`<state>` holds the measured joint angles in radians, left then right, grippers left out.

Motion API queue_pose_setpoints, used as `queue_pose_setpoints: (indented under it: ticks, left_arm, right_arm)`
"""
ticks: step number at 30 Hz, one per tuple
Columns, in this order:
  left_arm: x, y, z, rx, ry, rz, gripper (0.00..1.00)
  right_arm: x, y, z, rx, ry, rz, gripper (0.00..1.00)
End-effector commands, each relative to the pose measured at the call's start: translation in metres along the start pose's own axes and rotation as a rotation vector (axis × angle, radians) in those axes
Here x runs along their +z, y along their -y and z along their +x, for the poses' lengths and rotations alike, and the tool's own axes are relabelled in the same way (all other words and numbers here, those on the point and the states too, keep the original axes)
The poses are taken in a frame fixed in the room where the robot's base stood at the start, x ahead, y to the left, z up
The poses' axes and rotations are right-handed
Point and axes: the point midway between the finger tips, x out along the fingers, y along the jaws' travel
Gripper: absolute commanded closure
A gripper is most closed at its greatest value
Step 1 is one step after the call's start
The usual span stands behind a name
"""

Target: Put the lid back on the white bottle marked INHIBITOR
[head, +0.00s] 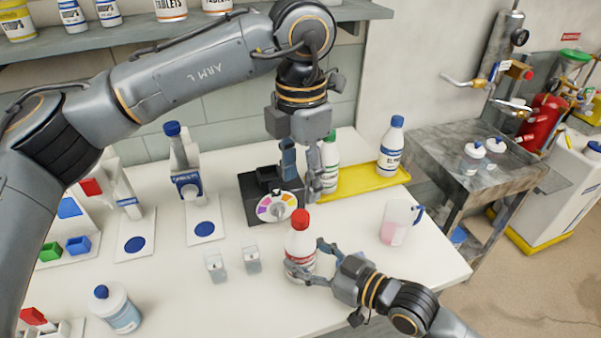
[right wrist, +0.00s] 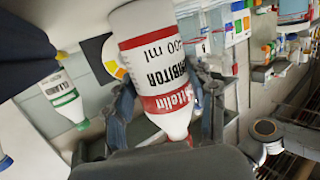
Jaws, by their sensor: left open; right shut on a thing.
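The white INHIBITOR bottle (head: 299,246), with a red label band, stands upright near the front middle of the white table in the head view. A red lid (head: 300,219) sits at its top. My right gripper (head: 307,258) is shut around the bottle's body from the right. My left gripper (head: 302,178) is open, pointing down above and behind the bottle, apart from the lid, in front of the green-capped bottle (head: 329,160).
A dial with a coloured face (head: 277,207) is just behind the bottle. A yellow tray (head: 365,180) holds a blue-capped bottle (head: 391,147). Two small clear containers (head: 233,260) stand left, a pink-filled jug (head: 398,222) right.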

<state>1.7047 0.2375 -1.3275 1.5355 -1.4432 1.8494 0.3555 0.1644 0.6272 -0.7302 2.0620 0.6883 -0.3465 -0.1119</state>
Motion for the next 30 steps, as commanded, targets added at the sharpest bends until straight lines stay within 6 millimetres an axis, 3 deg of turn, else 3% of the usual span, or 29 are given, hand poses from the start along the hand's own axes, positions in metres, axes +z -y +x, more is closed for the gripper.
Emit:
queue_pose_setpoints:
  ticks: [6,17,30]
  left_arm:
    - [0.0,0.0,-0.001,0.0,0.0,-0.111,0.51]
    - [0.0,0.0,0.001,-0.001,-0.001,-0.114,0.51]
    - [-0.001,0.0,0.06,-0.002,-0.003,-0.113,0.51]
  right_arm:
    - [0.001,0.0,0.0,-0.001,0.003,0.002,1.0]
    - [0.001,0.0,0.0,0.0,0.003,0.001,1.0]
    - [0.001,0.0,0.0,0.0,0.003,0.001,1.0]
